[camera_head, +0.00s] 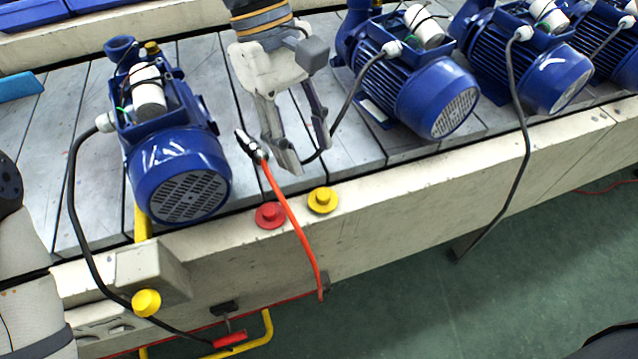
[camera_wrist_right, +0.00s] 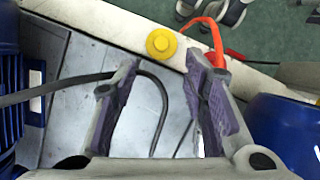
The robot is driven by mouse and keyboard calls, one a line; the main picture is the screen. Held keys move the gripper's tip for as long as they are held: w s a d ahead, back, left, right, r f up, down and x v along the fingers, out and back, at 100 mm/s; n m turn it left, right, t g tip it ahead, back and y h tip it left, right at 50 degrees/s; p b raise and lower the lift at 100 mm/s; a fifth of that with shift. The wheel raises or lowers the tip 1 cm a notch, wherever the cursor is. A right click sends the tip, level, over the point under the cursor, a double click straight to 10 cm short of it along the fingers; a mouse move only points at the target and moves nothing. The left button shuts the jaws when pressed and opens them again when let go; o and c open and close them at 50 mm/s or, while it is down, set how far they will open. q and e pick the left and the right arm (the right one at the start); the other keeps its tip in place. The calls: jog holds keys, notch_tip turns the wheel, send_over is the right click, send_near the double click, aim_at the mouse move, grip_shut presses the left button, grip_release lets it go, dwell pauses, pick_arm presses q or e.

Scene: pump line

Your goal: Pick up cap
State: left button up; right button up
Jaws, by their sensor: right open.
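Two round caps sit on the front ledge of the conveyor: a yellow cap (camera_head: 322,200) and a red cap (camera_head: 270,215) to its left. Which one the task means cannot be told. My right gripper (camera_head: 303,155) is open and empty, pointing down over the conveyor, just behind the yellow cap and apart from it. In the right wrist view the yellow cap (camera_wrist_right: 161,43) shows beyond the gap between the open fingertips (camera_wrist_right: 163,65).
A blue pump (camera_head: 180,165) with a small yellow cap (camera_head: 152,48) on top stands left of my right gripper; several more stand to the right. An orange cable (camera_head: 290,220) hangs over the ledge close to the fingers. A black cable (camera_wrist_right: 70,85) passes behind them.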

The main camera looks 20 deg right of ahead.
aim_at(323, 194)
jog(key=x, duration=0.7)
jog(key=shift+s+p, duration=0.3)
jog(key=shift+s, duration=0.15)
jog(key=c, duration=0.3)
jog(key=shift+c, duration=0.2)
